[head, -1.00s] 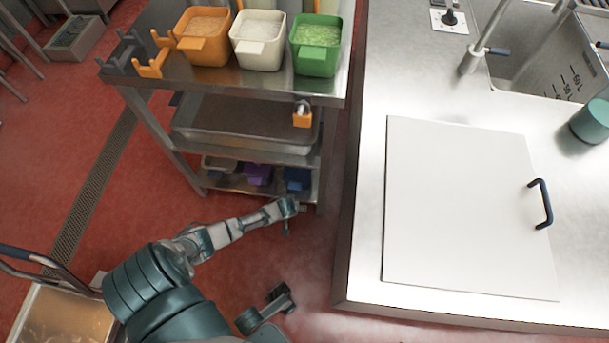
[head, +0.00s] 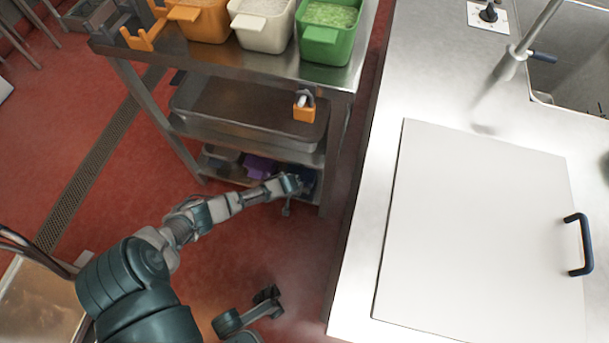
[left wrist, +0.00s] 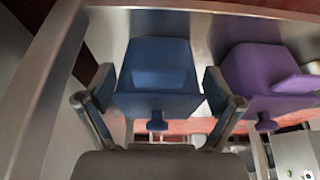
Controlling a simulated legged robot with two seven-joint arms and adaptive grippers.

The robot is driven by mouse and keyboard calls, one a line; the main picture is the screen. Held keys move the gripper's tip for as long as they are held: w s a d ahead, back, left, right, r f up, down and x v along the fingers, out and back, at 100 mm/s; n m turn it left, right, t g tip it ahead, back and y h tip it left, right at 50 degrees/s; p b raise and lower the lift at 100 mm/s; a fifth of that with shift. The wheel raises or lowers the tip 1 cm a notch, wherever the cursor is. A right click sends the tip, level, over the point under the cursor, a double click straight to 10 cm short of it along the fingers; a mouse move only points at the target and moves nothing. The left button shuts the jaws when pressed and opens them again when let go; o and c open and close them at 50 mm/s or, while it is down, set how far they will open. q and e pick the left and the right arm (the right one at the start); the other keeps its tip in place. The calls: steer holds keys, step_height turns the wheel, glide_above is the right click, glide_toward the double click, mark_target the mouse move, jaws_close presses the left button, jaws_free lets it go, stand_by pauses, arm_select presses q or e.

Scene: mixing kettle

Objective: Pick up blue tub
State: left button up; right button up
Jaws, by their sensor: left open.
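The blue tub (left wrist: 155,78) stands on a metal shelf and fills the middle of the left wrist view. My left gripper (left wrist: 158,95) is open, with one finger on each side of the tub's near part. The tub appears between the fingers; I cannot tell whether either finger touches it. In the head view my left gripper (head: 289,186) is at the front of the cart's lowest shelf, and the blue tub (head: 308,177) is partly hidden behind it.
A purple tub (left wrist: 262,75) stands close beside the blue one. A grey tray (head: 225,108) is on the shelf above. Orange (head: 205,22), white (head: 262,30) and green tubs (head: 325,42) stand on top. A steel counter (head: 355,290) stands to the right.

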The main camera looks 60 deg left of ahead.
arm_select(q)
steer(key=shift+a+f, duration=0.1)
steer(key=c, duration=0.7)
steer(key=shift+d, duration=0.2)
jaws_close()
steer(key=shift+r, duration=0.2)
